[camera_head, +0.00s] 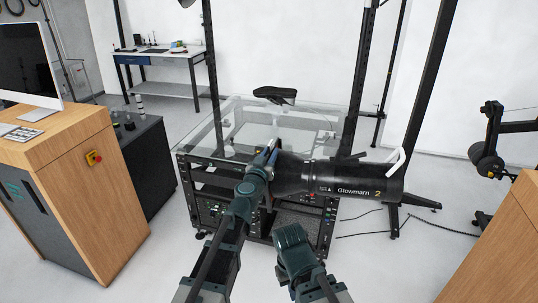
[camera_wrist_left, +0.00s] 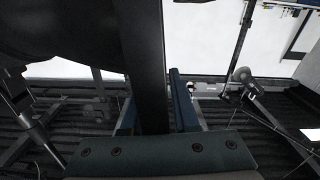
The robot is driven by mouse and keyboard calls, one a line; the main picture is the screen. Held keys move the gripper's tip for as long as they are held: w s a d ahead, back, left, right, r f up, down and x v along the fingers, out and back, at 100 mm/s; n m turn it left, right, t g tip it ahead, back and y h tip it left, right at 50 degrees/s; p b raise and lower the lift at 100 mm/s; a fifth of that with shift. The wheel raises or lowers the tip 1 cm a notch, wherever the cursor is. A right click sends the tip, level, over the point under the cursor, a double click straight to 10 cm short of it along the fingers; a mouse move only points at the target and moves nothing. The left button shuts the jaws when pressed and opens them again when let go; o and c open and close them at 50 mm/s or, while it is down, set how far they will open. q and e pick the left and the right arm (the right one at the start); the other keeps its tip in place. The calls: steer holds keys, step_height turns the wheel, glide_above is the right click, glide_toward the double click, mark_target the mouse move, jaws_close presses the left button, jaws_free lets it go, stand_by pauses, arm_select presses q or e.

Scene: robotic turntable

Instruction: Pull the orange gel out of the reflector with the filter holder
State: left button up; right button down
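The black reflector and lamp body (camera_head: 340,180), lettered "Glowmarn 2", lies sideways above a glass-topped rack. My left gripper (camera_head: 270,150) is at its left end, fingers pointing away. In the left wrist view, a dark flat bar, seemingly the filter holder (camera_wrist_left: 145,60), runs between the fingers (camera_wrist_left: 158,110) and fills the gap, so they look shut on it. The reflector is the dark mass (camera_wrist_left: 60,30) at upper left there. I see no orange gel. My right gripper (camera_head: 293,240) is low in front of the lamp, with its fingers hidden.
A wooden desk (camera_head: 60,165) with a monitor stands left, another wooden edge (camera_head: 510,240) at lower right. Cables lie on the floor.

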arm_select(q)
jaws_close()
steer(key=shift+a, duration=0.1)
steer(key=shift+r, duration=0.1)
step_height(320, 180, up, 20)
steer(key=a+p, duration=0.2)
steer(key=p, duration=1.8)
steer(key=shift+w, duration=0.3)
stand_by(2.2)
